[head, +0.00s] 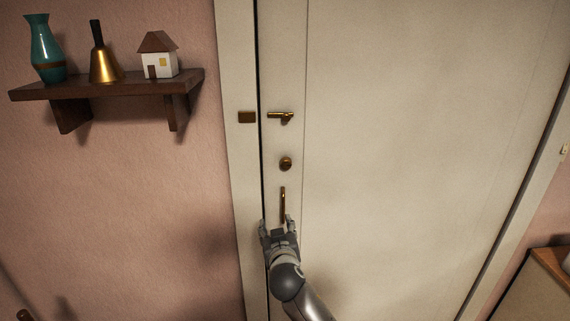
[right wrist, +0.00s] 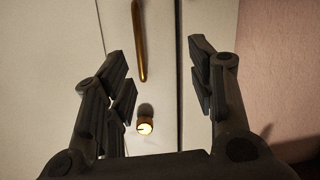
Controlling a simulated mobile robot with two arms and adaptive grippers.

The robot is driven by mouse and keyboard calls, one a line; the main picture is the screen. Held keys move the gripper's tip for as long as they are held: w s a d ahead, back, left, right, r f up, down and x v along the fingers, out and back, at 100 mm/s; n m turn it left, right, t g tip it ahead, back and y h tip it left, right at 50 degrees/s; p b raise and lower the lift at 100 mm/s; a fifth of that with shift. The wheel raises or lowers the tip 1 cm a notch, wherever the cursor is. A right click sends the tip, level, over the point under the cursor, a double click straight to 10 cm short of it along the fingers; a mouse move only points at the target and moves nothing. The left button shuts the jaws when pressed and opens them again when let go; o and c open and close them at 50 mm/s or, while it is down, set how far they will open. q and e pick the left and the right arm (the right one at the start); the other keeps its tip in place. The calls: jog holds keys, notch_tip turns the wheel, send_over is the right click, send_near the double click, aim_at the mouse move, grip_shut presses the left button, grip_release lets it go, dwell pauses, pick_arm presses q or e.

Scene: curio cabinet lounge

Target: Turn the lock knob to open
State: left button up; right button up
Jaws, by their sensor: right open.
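The lock knob (head: 285,163) is a small round brass knob on the pale door (head: 400,130), between a brass latch above it and a vertical brass handle (head: 283,203) below it. My right gripper (head: 277,222) is open and empty, at the lower end of the handle in the head view, below the knob. In the right wrist view, the open fingers (right wrist: 160,62) frame the door edge. The knob (right wrist: 145,125) shows there beside the left finger, with the handle (right wrist: 139,40) above it. I cannot tell whether a finger touches the door. My left gripper is not in view.
A brass latch (head: 281,117) sits above the knob, with a brass plate (head: 247,117) on the door frame. A wooden wall shelf (head: 110,87) at left holds a teal vase (head: 45,48), a bell (head: 104,62) and a small house (head: 159,57). A wooden cabinet (head: 540,285) stands lower right.

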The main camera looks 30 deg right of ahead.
aim_at(286, 166)
notch_tip(286, 166, up, 13)
jog(key=s+d+m+t+h, duration=0.1)
jog(key=s+d+m+h, duration=0.1)
jog(key=m, duration=0.1)
jog(key=shift+h, duration=0.4)
jog(key=p+x, duration=0.1)
jog(key=x, duration=0.4)
jog(key=p+x, duration=0.2)
jog(key=x, duration=0.4)
jog(key=shift+r, duration=0.25)
jog(key=c, duration=1)
